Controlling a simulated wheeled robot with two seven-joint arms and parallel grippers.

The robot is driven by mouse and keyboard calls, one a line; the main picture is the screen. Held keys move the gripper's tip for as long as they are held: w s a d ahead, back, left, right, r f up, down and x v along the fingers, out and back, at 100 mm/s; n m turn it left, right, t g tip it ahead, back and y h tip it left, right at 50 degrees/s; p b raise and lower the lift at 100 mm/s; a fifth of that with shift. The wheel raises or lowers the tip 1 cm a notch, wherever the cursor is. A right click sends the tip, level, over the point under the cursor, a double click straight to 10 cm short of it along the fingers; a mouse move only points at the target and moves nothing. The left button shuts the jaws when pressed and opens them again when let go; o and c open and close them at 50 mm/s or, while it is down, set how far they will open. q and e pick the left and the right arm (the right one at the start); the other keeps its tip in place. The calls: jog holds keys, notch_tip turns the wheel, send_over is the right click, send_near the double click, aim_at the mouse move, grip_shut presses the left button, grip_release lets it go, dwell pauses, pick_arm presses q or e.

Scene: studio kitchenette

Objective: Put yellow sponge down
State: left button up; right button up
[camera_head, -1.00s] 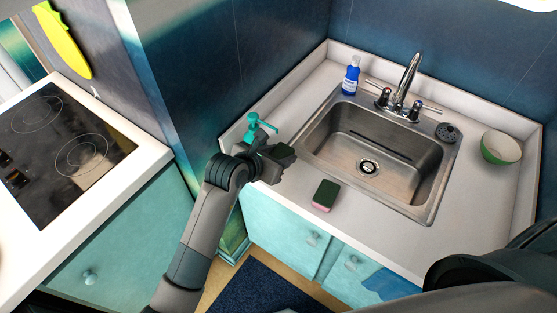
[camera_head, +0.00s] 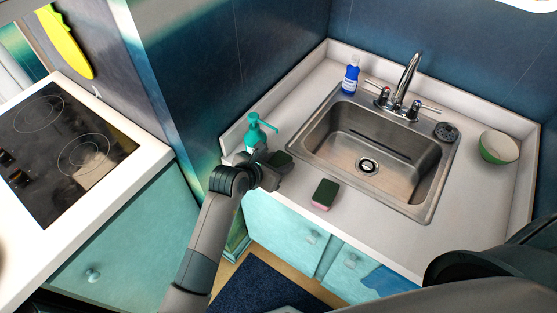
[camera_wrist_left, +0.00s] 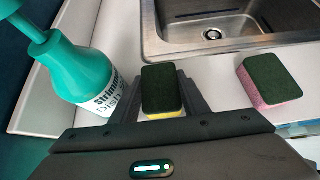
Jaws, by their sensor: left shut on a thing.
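The yellow sponge (camera_wrist_left: 162,92), with a dark green scouring top, sits between the fingers of my left gripper in the left wrist view. Only its dark top (camera_head: 281,158) shows clearly in the head view. My left gripper (camera_head: 272,168) is shut on it, over the counter's left front part, left of the sink. I cannot tell whether the sponge touches the counter (camera_head: 289,195). My right gripper is not in view; a dark part of my own body fills the lower right of the head view.
A teal soap dispenser (camera_head: 254,134) stands close beside my left gripper; it is large in the left wrist view (camera_wrist_left: 75,70). A pink and green sponge (camera_head: 325,194) lies on the counter to the right. The sink (camera_head: 370,150), blue bottle (camera_head: 351,75) and green bowl (camera_head: 500,147) lie further off.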

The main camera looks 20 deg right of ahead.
pick_arm(q)
jog(key=shift+f, duration=0.2)
jog(key=o, duration=0.8)
jog(key=shift+r, duration=0.1)
jog(key=shift+r, duration=0.15)
jog(key=b+v, duration=0.1)
jog(key=v, duration=1.1)
jog(key=shift+w+b, duration=0.1)
jog(key=shift+b, duration=0.25)
jog(key=shift+d, duration=0.1)
